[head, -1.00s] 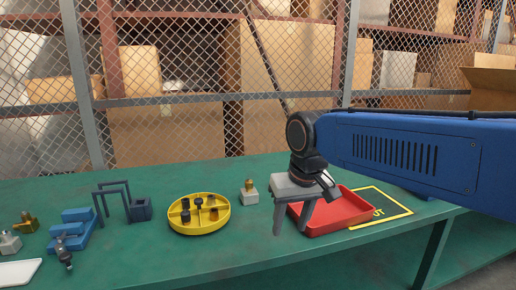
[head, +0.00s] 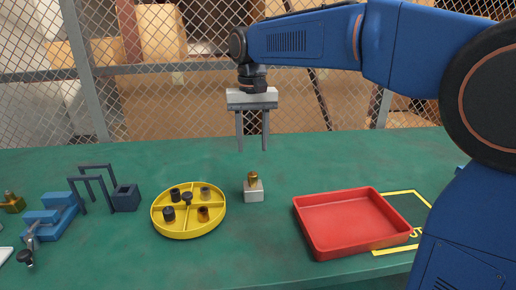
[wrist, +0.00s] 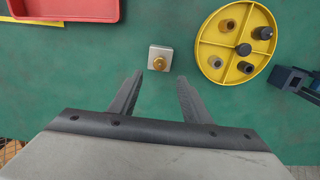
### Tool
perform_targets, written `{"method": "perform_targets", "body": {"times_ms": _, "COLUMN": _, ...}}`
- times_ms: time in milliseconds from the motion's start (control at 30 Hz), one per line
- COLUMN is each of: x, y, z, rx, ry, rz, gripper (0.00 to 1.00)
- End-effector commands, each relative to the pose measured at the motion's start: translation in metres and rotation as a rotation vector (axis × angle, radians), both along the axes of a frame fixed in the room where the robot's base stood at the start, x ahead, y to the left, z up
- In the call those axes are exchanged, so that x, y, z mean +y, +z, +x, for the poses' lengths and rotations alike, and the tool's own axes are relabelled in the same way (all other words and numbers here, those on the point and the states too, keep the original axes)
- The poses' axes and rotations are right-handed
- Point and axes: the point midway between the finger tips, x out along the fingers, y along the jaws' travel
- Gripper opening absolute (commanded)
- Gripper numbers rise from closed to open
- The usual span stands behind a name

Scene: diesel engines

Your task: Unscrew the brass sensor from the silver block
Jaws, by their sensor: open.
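The brass sensor (head: 252,178) stands upright in the top of the small silver block (head: 254,195), on the green table right of the yellow tray. In the wrist view the sensor (wrist: 159,63) is seen from above, centred on the block (wrist: 152,52). My gripper (head: 252,148) is open and empty, its fingers pointing down, above the table near the block and apart from it. In the wrist view the gripper (wrist: 158,78) has its two fingers spread, with the block just beyond their tips and between their lines.
The yellow round tray (head: 188,232) with several dark and brown pieces stands left of the block. A red tray (head: 352,222) lies to the right, over a yellow-outlined mat (head: 412,205). Blue fixtures (head: 124,198) stand at the left. A mesh fence (head: 180,100) rises behind the table.

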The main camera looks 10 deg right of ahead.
Motion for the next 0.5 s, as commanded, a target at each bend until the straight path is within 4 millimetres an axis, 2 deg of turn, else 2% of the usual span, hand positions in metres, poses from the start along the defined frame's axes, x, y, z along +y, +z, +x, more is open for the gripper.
{"method": "perform_targets", "body": {"times_ms": 500, "x": -0.001, "y": -0.037, "z": -0.001, "rx": 0.001, "ry": 0.0, "rz": 0.0, "gripper": 0.44}}
